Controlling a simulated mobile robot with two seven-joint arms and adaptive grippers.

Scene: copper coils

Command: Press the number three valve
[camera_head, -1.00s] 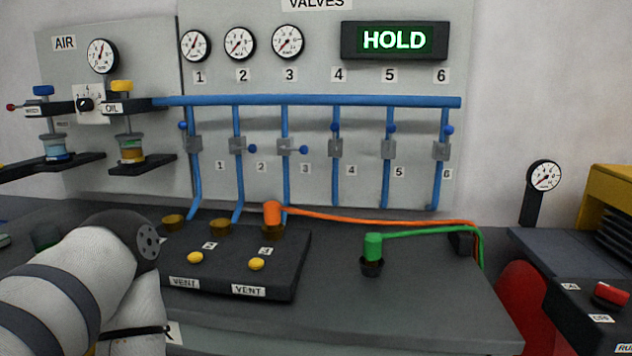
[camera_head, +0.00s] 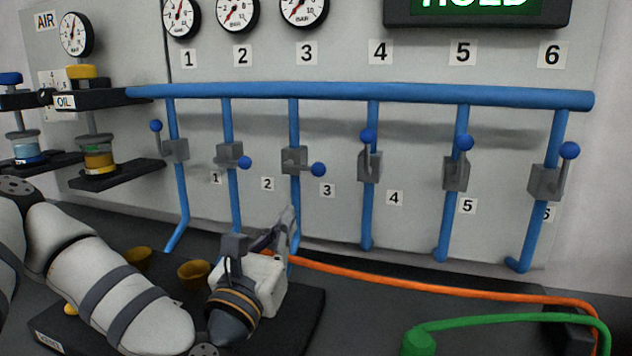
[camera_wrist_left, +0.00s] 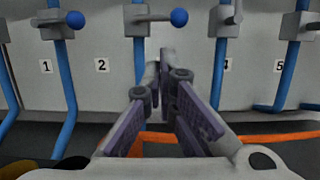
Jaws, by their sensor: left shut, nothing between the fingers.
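The number three valve (camera_head: 295,160) is a grey block on a blue pipe. Its lever sticks out to the right, a little downward, and ends in a blue ball (camera_head: 318,169). In the left wrist view, the same valve (camera_wrist_left: 137,18) is near the top, its blue ball (camera_wrist_left: 179,17) to the right. My left gripper (camera_head: 292,215) is shut and empty, below valve three and apart from its lever, fingers toward the panel. In the wrist view, its fingers (camera_wrist_left: 162,70) cover the lower pipe and the number three label. My right gripper is not in view.
Valve two (camera_head: 230,155) and valve four (camera_head: 369,166) flank it closely. An orange hose (camera_head: 430,283) and green hose (camera_head: 510,321) cross the bench at right. Brown cups (camera_head: 194,272) stand left of my gripper. The sign (camera_head: 478,8) is cut off at the top.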

